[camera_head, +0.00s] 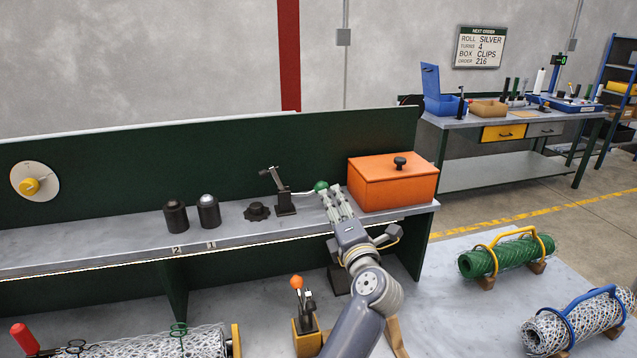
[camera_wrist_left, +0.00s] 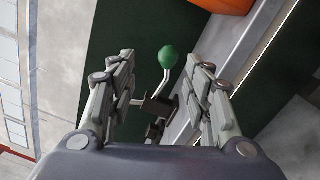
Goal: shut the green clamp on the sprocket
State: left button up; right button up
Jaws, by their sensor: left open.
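The green clamp's ball knob (camera_head: 321,186) sits at the end of a metal lever on a dark clamp body (camera_head: 285,204) on the grey shelf. The dark sprocket (camera_head: 258,211) lies on the shelf just left of the clamp. My left gripper (camera_head: 332,197) is at the knob, its fingers reaching up to it. In the left wrist view the green knob (camera_wrist_left: 169,57) stands between and beyond the open fingers (camera_wrist_left: 165,85), with no clear contact. The lever runs down from it to the dark clamp body (camera_wrist_left: 157,108). My right gripper is not in view.
An orange box (camera_head: 392,184) stands close right of my left gripper. Two dark cylinders (camera_head: 176,217) (camera_head: 209,211) stand left of the sprocket. An orange-knobbed lever (camera_head: 297,283) rises below the shelf. Rolls of green mesh (camera_head: 507,257) and silver mesh (camera_head: 570,322) lie at right.

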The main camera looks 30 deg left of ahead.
aim_at(322, 188)
pick_arm(q)
jog(key=shift+n+g, duration=0.3)
jog(key=shift+g, duration=0.1)
jog(key=p+x, duration=0.1)
jog(key=x, duration=0.2)
jog(key=p+x, duration=0.1)
jog(key=x, duration=0.3)
jog(key=f+x, duration=0.1)
jog(key=x, duration=0.3)
jog(key=shift+a+p, duration=0.1)
jog(key=shift+p, duration=0.3)
jog(key=shift+f, duration=0.1)
grip_shut()
